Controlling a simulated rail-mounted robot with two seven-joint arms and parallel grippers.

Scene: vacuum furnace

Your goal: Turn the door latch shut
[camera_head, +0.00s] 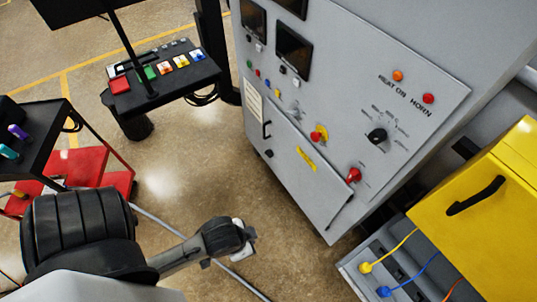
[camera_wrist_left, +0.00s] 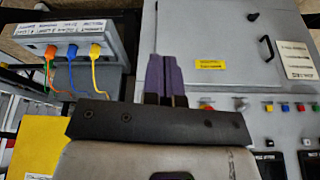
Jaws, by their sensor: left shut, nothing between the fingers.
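The grey furnace cabinet has a front door panel (camera_head: 298,170) that lies closed or nearly closed against it. On its left side are a black bar handle (camera_head: 267,130) and a small black knob (camera_head: 269,154); I cannot tell which is the latch. In the left wrist view the handle (camera_wrist_left: 265,46) and knob (camera_wrist_left: 252,17) show at the upper right. My left gripper (camera_wrist_left: 165,78) has its purple fingers together, shut and empty, apart from the door. In the head view its wrist end (camera_head: 238,238) is low in the middle, away from the handle. My right gripper is out of view.
A yellow box (camera_head: 485,200) and a grey socket unit (camera_head: 375,268) with coloured cables stand right of the cabinet. A button console (camera_head: 165,75) and a red cart (camera_head: 100,175) are at the left.

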